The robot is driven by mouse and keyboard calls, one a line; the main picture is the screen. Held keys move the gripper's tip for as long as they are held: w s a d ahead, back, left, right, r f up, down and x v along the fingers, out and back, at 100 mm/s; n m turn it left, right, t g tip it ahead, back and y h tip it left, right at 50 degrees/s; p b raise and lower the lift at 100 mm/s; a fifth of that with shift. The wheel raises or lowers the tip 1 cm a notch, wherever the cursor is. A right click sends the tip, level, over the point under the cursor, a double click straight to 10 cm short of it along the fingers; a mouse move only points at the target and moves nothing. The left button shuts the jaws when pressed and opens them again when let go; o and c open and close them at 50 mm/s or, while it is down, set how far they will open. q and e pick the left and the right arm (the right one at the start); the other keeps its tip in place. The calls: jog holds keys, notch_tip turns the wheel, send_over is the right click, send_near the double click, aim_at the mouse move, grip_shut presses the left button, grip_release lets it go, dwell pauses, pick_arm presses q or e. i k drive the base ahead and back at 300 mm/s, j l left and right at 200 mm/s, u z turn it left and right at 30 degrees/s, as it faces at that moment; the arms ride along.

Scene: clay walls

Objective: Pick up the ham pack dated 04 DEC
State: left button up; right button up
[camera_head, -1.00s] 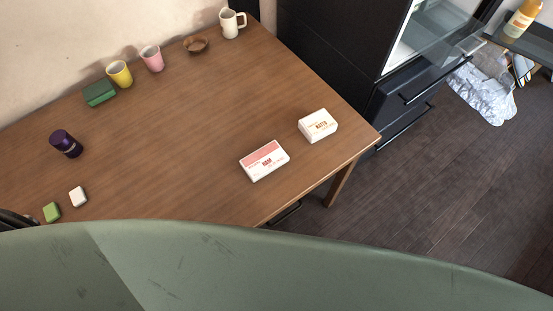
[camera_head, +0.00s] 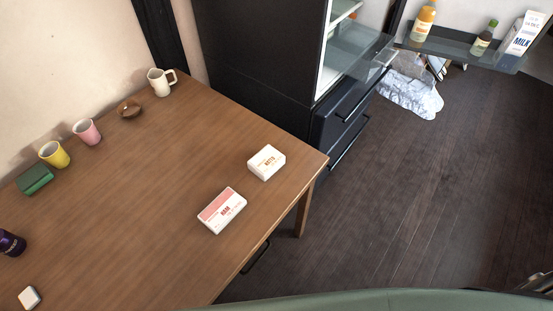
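A flat white and pink pack with red lettering that looks like HAM (camera_head: 222,211) lies on the wooden table (camera_head: 150,215), near its right edge. Its date is too small to read, so I cannot tell whether it is 04 DEC. A white box marked NATTO or similar (camera_head: 266,162) sits just behind it to the right, apart from it. Neither of my grippers shows in the head view.
The open black fridge (camera_head: 255,65) stands behind the table. Its door shelf (camera_head: 455,47) holds an orange bottle (camera_head: 423,20), a green bottle (camera_head: 484,38) and a MILK carton (camera_head: 524,33). Dark floor is clear at right.

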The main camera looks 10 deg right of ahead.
aim_at(216, 216)
jog(key=k+l+u, duration=0.15)
jog(key=l+u, duration=0.3)
jog(key=k+l+u, duration=0.15)
jog(key=u, duration=0.3)
jog(key=k+l, duration=0.05)
jog(key=l, duration=0.05)
